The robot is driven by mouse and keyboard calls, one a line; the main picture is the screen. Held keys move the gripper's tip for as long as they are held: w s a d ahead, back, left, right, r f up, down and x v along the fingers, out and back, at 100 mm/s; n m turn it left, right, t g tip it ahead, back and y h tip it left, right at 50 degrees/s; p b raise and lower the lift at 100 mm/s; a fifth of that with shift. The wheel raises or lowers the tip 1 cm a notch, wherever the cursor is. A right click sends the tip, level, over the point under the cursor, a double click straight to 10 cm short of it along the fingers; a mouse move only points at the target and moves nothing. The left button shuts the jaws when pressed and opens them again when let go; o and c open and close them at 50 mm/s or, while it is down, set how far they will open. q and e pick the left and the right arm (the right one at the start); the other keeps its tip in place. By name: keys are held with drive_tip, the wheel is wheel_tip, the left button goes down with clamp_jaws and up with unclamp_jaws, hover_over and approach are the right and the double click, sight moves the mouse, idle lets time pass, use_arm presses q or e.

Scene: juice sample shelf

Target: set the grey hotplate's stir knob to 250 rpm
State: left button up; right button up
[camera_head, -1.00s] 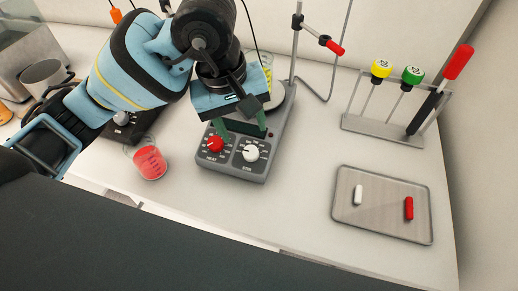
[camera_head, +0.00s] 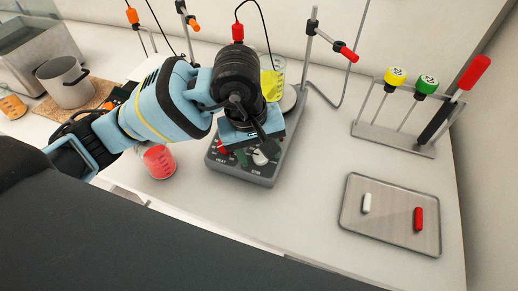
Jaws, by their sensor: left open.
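The grey hotplate (camera_head: 268,176) stands in the middle of the bench. Its front panel has a red heat knob (camera_head: 222,146) at the left and a white stir knob (camera_head: 260,158) at the right. My left gripper (camera_head: 257,153) points down over the panel, with its green fingers apart. The stir knob shows between and just below the fingers, partly hidden. I cannot tell whether the fingers touch it. The knob's pointer and most of its scale are hidden or too small to read. My right gripper is not in view.
A beaker of red liquid (camera_head: 159,163) stands left of the hotplate, close below my arm. A beaker of yellow liquid (camera_head: 270,86) is behind the gripper. A metal tray (camera_head: 390,220) and a tool rack (camera_head: 395,140) stand at the right. Bench between hotplate and tray is clear.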

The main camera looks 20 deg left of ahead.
use_arm(q)
drive_tip(key=shift+c, duration=0.2)
drive_tip(key=c, duration=0.9)
drive_tip(key=shift+w+f+m+y+b, duration=0.1)
drive_tip(key=shift+m+y+b, duration=0.3)
drive_tip(key=shift+m+b, duration=0.65)
drive_tip(key=shift+m+y+b, duration=0.3)
drive_tip(key=shift+m+b, duration=0.45)
drive_tip(key=shift+m, duration=1)
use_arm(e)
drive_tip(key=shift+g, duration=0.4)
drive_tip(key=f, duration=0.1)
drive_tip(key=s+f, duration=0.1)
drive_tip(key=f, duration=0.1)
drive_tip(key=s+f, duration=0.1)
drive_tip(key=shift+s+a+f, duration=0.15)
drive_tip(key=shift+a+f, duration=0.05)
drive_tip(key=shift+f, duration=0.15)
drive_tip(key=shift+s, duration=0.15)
use_arm(q)
drive_tip(key=o, duration=0.9)
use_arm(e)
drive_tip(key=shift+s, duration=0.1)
use_arm(q)
drive_tip(key=shift+o, duration=0.2)
